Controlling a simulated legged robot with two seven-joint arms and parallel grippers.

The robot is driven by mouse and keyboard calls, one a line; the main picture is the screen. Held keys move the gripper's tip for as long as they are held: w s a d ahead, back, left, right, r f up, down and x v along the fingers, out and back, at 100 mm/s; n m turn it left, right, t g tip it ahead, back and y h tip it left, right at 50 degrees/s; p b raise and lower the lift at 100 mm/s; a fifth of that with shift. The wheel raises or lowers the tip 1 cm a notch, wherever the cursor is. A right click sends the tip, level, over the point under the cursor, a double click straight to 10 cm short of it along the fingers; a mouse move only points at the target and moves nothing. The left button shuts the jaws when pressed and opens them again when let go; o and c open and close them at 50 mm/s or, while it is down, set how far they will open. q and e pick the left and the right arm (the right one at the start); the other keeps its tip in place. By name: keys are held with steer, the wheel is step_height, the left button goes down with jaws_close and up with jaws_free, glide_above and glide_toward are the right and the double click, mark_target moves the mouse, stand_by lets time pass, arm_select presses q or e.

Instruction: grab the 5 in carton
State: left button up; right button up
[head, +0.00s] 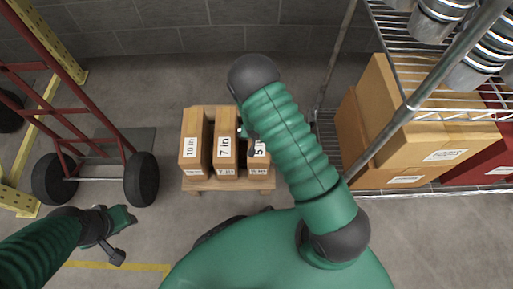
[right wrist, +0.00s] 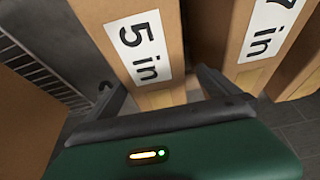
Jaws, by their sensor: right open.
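The 5 in carton (head: 259,147) is a tall, narrow cardboard box with a white label. It stands at the right end of a row of three cartons, partly hidden by my right arm. In the right wrist view the 5 in carton (right wrist: 154,62) is close ahead, its label tilted. My right gripper (right wrist: 158,92) is open, with one finger on each side of the carton's near face; I cannot tell whether they touch it. In the head view that gripper is hidden behind my arm.
The 7 in carton (head: 225,147) and 10 in carton (head: 191,145) stand left of it on a low wooden pallet (head: 226,185). A wire shelf (head: 430,75) with boxes is on the right, a red hand truck (head: 95,125) on the left. Floor before the pallet is clear.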

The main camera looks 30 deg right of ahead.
steer(key=b+x, duration=0.4)
steer(key=x, duration=0.2)
steer(key=shift+d+f, duration=0.2)
steer(key=shift+d, duration=0.15)
steer(key=c, duration=1.9)
steer(key=shift+c, duration=0.9)
steer(key=shift+r, duration=0.15)
